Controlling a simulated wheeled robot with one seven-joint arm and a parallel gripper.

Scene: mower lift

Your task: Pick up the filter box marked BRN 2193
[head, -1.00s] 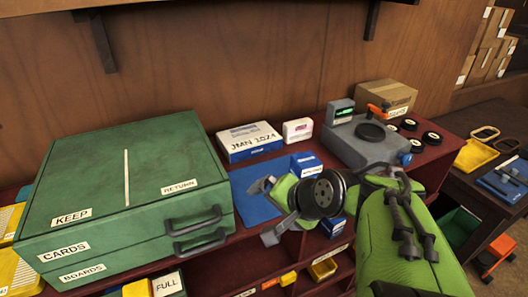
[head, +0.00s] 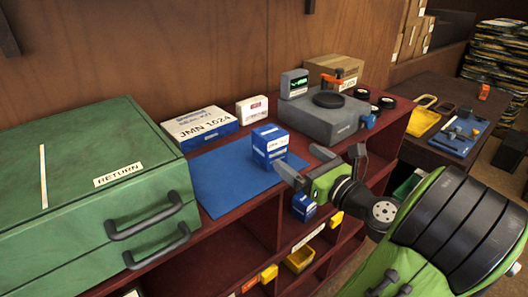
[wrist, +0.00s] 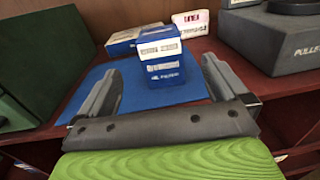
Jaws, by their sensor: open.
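A blue box with white label bands (head: 269,145) stands upright on the blue mat on the shelf top. Its print is too small to read as BRN 2193. It also shows in the wrist view (wrist: 164,62), in line with the gap between my fingers. My gripper (head: 298,158) is open and empty, pointing at the box from the front right in the head view. In the wrist view my gripper (wrist: 161,72) has a finger on either side of the box's outline; I cannot tell whether the tips reach past its front face. A second, smaller blue box (head: 304,207) sits in a cubby below.
A white and blue box marked JMN 1024 (head: 200,128) and a small white box (head: 252,109) stand behind. A green case (head: 85,190) is at left. A grey machine (head: 325,117) stands at right. The blue mat (head: 218,182) is bare at the front left.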

